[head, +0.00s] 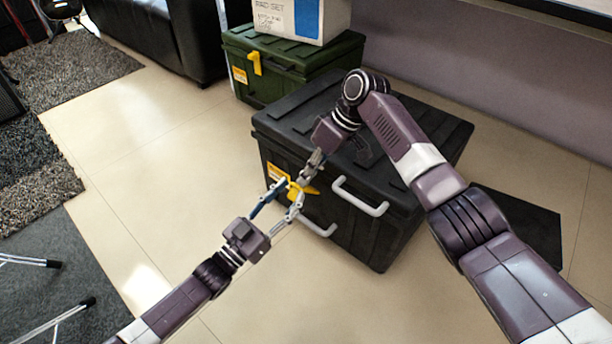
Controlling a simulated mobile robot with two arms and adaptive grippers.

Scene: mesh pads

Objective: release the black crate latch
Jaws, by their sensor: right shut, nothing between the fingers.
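The black crate (410,118) stands on the tiled floor with its lid down. Its yellow latch (297,191) is on the front face, partly covered by my grippers. My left gripper (291,192) comes in from the lower left with its fingers spread at the latch. I cannot tell whether its tips touch the latch. My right gripper (303,178) reaches down over the crate's front edge. Its fingers are shut and empty, with the tips close to the latch and to the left gripper's tips.
A green crate (300,74) with a white box (300,18) on top stands behind. The tiled floor (130,150) to the left is clear.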

